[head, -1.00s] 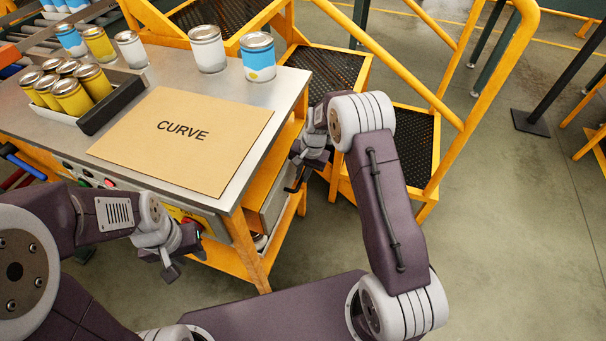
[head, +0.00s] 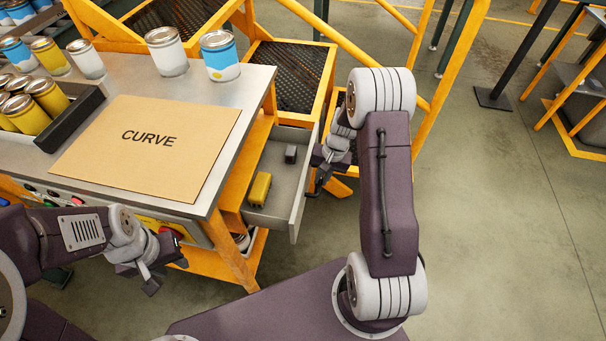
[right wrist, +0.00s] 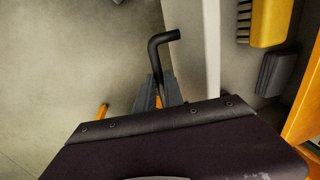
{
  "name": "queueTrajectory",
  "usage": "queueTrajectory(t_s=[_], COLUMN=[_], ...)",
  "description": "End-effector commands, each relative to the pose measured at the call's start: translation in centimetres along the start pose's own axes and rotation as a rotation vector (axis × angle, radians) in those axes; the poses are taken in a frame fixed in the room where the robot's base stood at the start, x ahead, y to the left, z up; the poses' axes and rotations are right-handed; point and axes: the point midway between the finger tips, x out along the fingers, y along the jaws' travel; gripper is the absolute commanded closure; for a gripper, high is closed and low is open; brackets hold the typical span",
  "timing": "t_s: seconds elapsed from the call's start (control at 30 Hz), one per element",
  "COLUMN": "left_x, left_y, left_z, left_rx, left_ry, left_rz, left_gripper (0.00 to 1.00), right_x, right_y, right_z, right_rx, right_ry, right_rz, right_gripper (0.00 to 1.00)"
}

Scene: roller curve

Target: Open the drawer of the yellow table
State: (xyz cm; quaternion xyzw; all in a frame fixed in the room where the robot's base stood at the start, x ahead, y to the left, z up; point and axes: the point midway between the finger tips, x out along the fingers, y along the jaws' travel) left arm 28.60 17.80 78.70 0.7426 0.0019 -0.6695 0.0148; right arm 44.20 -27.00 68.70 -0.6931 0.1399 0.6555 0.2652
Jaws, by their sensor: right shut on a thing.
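The yellow table (head: 238,262) has a grey metal top. Its grey drawer (head: 298,205) is pulled out on the right side, so its inside shows. In the drawer lie a yellow brush-like thing (head: 260,188) and a small dark grey block (head: 291,154). My right gripper (head: 318,178) is at the drawer's outer front, shut on the black handle (right wrist: 163,42). The handle's bent end sticks out past the fingers in the right wrist view. My left gripper (head: 164,274) is open and empty in front of the table's near edge.
A brown board marked CURVE (head: 150,150) lies on the tabletop. Several cans stand behind it, and a tray of yellow cans (head: 68,122) is at left. Yellow steps (head: 292,75) stand close behind the drawer.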

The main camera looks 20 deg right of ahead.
Motion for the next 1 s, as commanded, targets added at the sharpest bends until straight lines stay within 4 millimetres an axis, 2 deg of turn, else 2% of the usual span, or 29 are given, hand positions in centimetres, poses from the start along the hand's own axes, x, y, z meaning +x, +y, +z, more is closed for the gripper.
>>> queueTrajectory(t_s=[0.1, 0.3, 0.8, 0.83, 0.87, 0.9, 1.0], left_x=[0.2, 0.3, 0.3, 0.3, 0.3, 0.3, 0.3], left_y=[0.0, 0.0, 0.0, 0.0, 0.0, 0.0, 0.0], left_z=[0.0, 0.0, 0.0, 0.0, 0.0, 0.0, 0.0], left_rx=[0.000, 0.000, 0.000, 0.000, 0.000, 0.000, 0.000], left_ry=[0.000, 0.000, 0.000, 0.000, 0.000, 0.000, 0.000], left_rz=[0.000, 0.000, 0.000, 0.000, 0.000, 0.000, 0.000], left_gripper=[0.64, 0.64, 0.64, 0.64, 0.64, 0.64, 0.64], right_x=[-0.3, -0.7, -0.8, -0.8, -0.8, -0.8, -0.8], right_y=[1.9, 3.7, 4.3, 4.3, 4.3, 4.3, 4.3], right_z=[0.0, 0.0, 0.1, 0.1, 0.1, 0.0, 0.0], right_rx=[0.003, 0.001, 0.000, 0.000, 0.000, 0.000, 0.000], right_ry=[0.000, 0.000, -0.001, -0.001, 0.000, 0.000, 0.000], right_rz=[0.000, 0.000, 0.000, 0.000, 0.000, 0.000, 0.000], right_gripper=[1.00, 1.00, 1.00, 0.79, 0.71, 0.66, 0.66])
